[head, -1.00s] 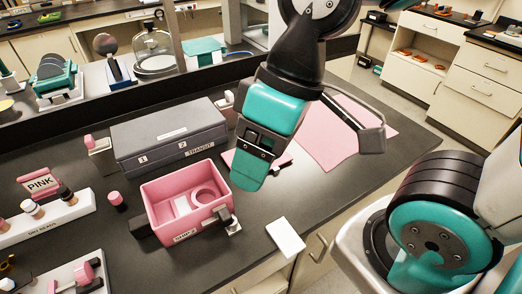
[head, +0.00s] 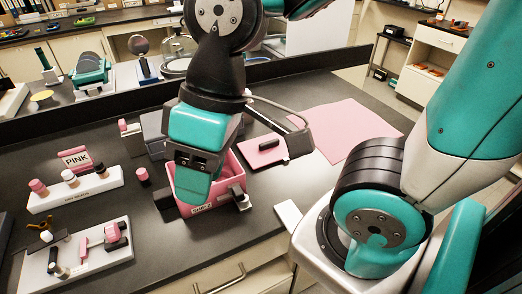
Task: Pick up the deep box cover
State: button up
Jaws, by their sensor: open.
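A flat pink plate with a black bar-like handle (head: 262,148) lies on the dark bench, right of the open pink box (head: 178,187). It looks like a cover, but I cannot tell for sure that it is the deep box cover. My gripper (head: 196,188) points down over the front part of the pink box, left of the plate. It is open, with nothing seen between its fingers. It hides much of the box's inside, and I cannot tell how high it is above the box.
A grey case (head: 153,127) stands behind the box, mostly hidden by my arm. A pink sheet (head: 350,130) lies at the right, and a white card (head: 288,213) at the front edge. White racks with small pink and dark items (head: 75,190) stand at the left.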

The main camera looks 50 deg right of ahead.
aim_at(259, 152)
jog(key=k, duration=0.95)
jog(key=z, duration=0.55)
jog(key=i, duration=0.7)
jog(key=u, duration=0.45)
